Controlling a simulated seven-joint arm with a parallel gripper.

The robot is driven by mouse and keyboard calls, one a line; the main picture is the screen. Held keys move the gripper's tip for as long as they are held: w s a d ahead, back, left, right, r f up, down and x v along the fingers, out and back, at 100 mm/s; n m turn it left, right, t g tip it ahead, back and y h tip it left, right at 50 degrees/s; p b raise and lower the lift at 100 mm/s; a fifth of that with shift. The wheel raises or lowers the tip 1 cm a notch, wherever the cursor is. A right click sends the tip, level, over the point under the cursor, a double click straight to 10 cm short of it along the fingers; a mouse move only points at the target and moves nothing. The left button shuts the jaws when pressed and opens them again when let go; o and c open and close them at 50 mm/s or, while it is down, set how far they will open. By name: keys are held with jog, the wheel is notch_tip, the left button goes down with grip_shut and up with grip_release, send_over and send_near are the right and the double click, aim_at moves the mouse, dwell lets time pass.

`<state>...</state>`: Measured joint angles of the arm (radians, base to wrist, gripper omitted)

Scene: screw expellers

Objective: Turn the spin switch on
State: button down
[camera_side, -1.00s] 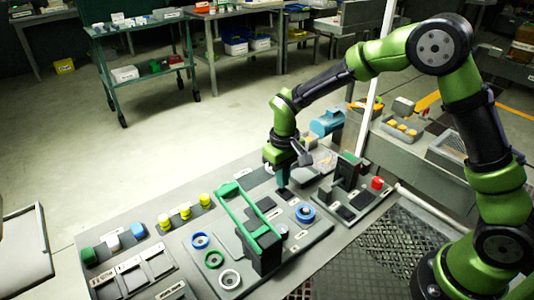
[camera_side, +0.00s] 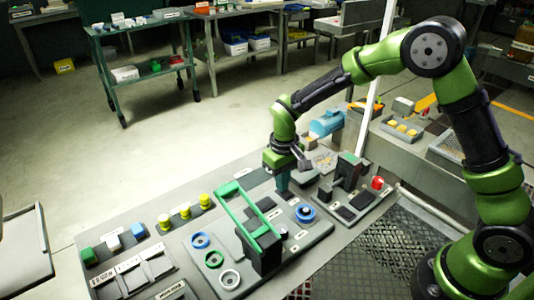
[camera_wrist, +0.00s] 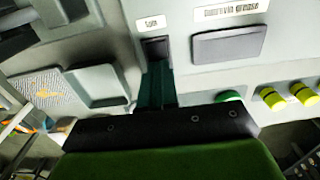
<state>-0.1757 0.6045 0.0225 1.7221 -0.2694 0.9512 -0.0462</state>
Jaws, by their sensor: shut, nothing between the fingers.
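A small dark square switch (camera_wrist: 157,47), seemingly the spin switch, sits on the grey panel beside a small white label (camera_wrist: 152,22) with blurred text. My gripper (camera_wrist: 158,66) is shut and empty. Its teal fingers point at the switch in the wrist view, with the tips at or very near its edge; I cannot tell whether they touch. In the side view my gripper (camera_side: 283,188) points down at the panel, and its fingers hide most or all of the switch.
A green-railed frame with a black block (camera_side: 267,253) stands left of my gripper. A black fixture with a green top (camera_side: 350,160) and a red button (camera_side: 377,183) stand to the right. Blue and white rings lie in front. Yellow knobs (camera_side: 185,211) line the back edge.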

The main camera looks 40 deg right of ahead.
jog(key=shift+f, duration=0.25)
jog(key=shift+r, duration=3.55)
jog(key=shift+s+f, duration=0.2)
jog(key=shift+f, duration=0.15)
jog(key=s+d+r+m+t+y, duration=0.1)
jog(key=s+d+r+m+t, duration=0.1)
jog(key=s+r, duration=0.5)
jog(key=s+d+r+m+t+y, duration=0.1)
jog(key=s+d+r+m+t, duration=0.1)
jog(key=s+r+t, duration=0.3)
jog(key=s+d+r, duration=0.1)
jog(key=s+r, duration=0.2)
jog(key=s, duration=0.4)
jog(key=shift+s+r, duration=0.15)
jog(key=shift+s, duration=0.1)
